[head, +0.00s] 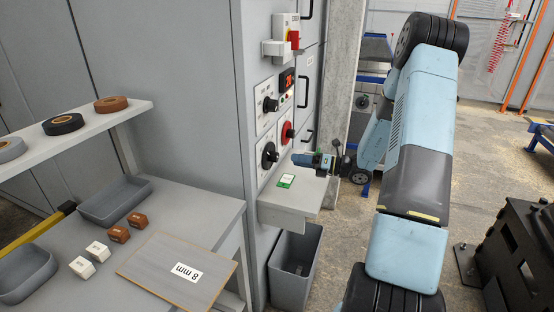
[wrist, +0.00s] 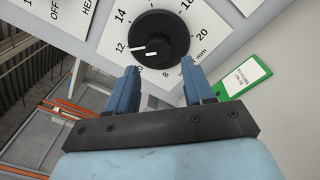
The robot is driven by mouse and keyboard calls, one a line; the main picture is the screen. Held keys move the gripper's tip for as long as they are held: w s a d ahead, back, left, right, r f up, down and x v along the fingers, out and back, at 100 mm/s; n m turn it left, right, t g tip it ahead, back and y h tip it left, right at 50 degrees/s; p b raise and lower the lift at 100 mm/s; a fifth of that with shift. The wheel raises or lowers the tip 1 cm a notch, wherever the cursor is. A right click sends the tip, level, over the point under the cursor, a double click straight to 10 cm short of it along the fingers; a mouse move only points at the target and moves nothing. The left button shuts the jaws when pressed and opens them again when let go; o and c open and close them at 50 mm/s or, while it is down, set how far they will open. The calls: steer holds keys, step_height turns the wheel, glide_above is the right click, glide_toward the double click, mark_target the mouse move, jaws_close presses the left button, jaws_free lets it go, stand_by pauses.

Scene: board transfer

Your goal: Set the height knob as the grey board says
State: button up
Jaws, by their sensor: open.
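The height knob (wrist: 159,38) is black and round, on a white dial plate with mm numbers. Its white mark points to the left, close to the 12. In the head view it appears to be the lower black knob (head: 268,156) on the cabinet front. The grey board (head: 150,255) lies on the table at lower left and its white label reads 8 mm, upside down. My gripper (wrist: 160,82) is open and empty, its blue fingers apart just short of the knob. In the head view my gripper (head: 302,160) faces the cabinet panel.
A red knob (head: 286,132), an upper black knob (head: 270,104) and a red switch (head: 293,39) are close by on the cabinet. A green-edged card (head: 286,181) lies on the small shelf (head: 290,203) below. A grey bin (head: 296,272) stands under it.

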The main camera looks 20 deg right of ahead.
mark_target(278, 157)
steer(key=x, duration=0.7)
steer(key=shift+a, duration=0.1)
steer(key=shift+c, duration=0.4)
